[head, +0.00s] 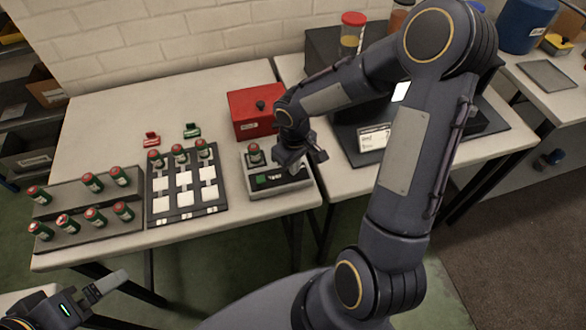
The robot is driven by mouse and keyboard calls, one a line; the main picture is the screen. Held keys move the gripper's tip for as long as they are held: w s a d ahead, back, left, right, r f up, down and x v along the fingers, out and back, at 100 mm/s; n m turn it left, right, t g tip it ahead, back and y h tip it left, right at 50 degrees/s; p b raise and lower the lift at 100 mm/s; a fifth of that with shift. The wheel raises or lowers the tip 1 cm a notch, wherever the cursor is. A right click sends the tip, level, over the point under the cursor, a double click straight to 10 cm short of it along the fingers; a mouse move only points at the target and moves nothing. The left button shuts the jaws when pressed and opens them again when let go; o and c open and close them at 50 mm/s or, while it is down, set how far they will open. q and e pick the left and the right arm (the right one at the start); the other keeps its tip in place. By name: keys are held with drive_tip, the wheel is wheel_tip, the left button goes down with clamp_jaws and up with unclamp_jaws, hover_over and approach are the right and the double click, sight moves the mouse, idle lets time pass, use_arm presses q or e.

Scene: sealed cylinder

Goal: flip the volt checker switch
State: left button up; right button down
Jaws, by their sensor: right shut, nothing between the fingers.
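The volt checker (283,187) is a light grey box near the front edge of the table, with a dark front panel and a small green patch on it. A red-capped green cylinder (255,154) stands upright at its back left. My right gripper (318,158) is shut and empty, just above the checker's back right part. The gripper and wrist hide that part, and I cannot make out the switch or whether they touch. My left gripper (105,287) is at the lower left, away from the table top; its finger gap is too unclear to judge.
A red box (254,114) stands behind the checker. A dark tray (222,207) with white squares and several cylinders lies left of it. A stepped grey rack (80,240) holds more cylinders. Red and green clips lie behind. A dark device with a label (374,138) stands at right.

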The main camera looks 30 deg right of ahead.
wheel_tip(320, 180, up, 7)
drive_tip(key=p, duration=0.4)
drive_tip(key=shift+f, duration=0.2)
idle(0.4)
drive_tip(key=s+a+r+m+t+y, duration=0.2)
drive_tip(key=s+r, duration=0.5)
drive_tip(key=s, duration=0.1)
drive_tip(key=s+a+r+m+t+y, duration=0.1)
drive_tip(key=s+a+r+m+t, duration=0.1)
drive_tip(key=s+r, duration=0.6)
drive_tip(key=shift+s+a+m+t+y, duration=0.15)
drive_tip(key=shift+s+m+t+y, duration=0.3)
drive_tip(key=shift+t, duration=0.35)
